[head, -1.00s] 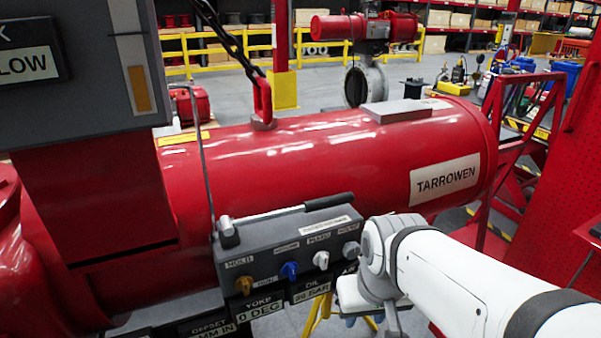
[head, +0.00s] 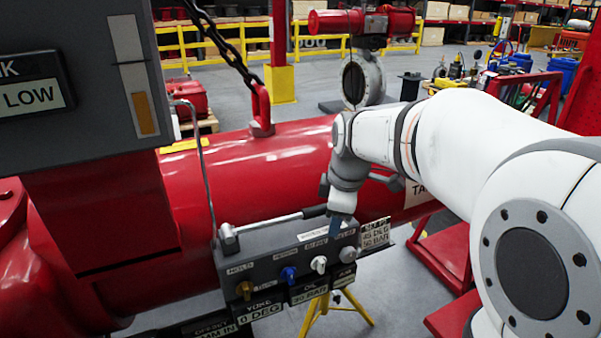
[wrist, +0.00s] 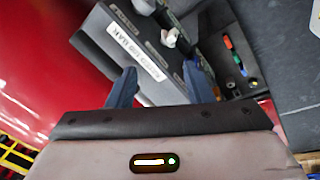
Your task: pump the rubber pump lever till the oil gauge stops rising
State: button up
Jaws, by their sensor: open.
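The pump lever (head: 272,220) is a thin metal rod with a black rubber grip (head: 315,211). It lies nearly flat along the top of the grey control block (head: 270,262). My gripper (head: 338,228) points down at the right end of the block, close to the grip's end; I cannot tell if they touch. In the wrist view its blue fingers (wrist: 161,88) are apart, with the block's labelled top (wrist: 138,45) beyond them. I cannot make out the grip there. The oil display (head: 309,294) seems to read 30 BAR. A sight gauge (head: 145,113) shows amber low down.
The block carries brown, blue, white and grey knobs. A white knob (wrist: 170,38) shows in the wrist view. The red cylinder (head: 270,165) lies behind, with a chain (head: 225,40) above. A small sign (head: 375,233) stands right of the block. A yellow tripod (head: 320,312) is below.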

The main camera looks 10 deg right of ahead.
aim_at(321, 206)
jog(key=w+r+n+p, duration=0.2)
jog(key=w+n, duration=0.5)
jog(key=w, duration=0.1)
jog(key=x, duration=0.5)
jog(key=a+x, duration=0.1)
jog(key=x, duration=0.1)
jog(key=shift+w+f, duration=0.2)
grip_shut()
jog(key=shift+r, duration=0.1)
